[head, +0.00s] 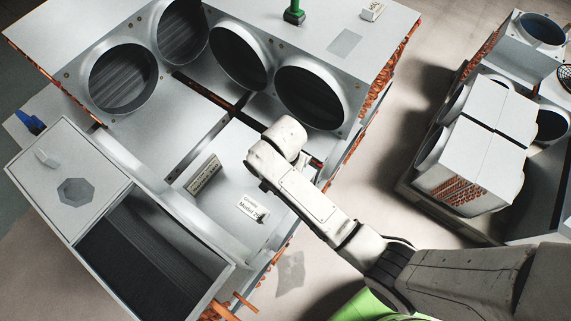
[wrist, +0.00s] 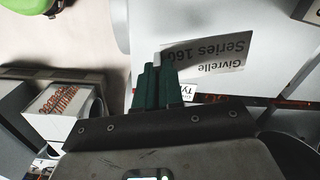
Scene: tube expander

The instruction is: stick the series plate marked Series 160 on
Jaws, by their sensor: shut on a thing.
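The grey series plate (wrist: 212,55), lettered Givrelle and Series 160, shows upside down in the wrist view, flat-looking over a pale panel. My gripper (wrist: 158,82), with dark green fingers, is shut at the plate's left end and partly covers it. In the head view my arm hides most of the gripper. I cannot tell whether the plate touches the panel.
A green-handled tool (head: 294,13) and a small white block (head: 373,10) are on the unit's top. Another unit with copper coils (head: 470,150) stands at right; floor lies between.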

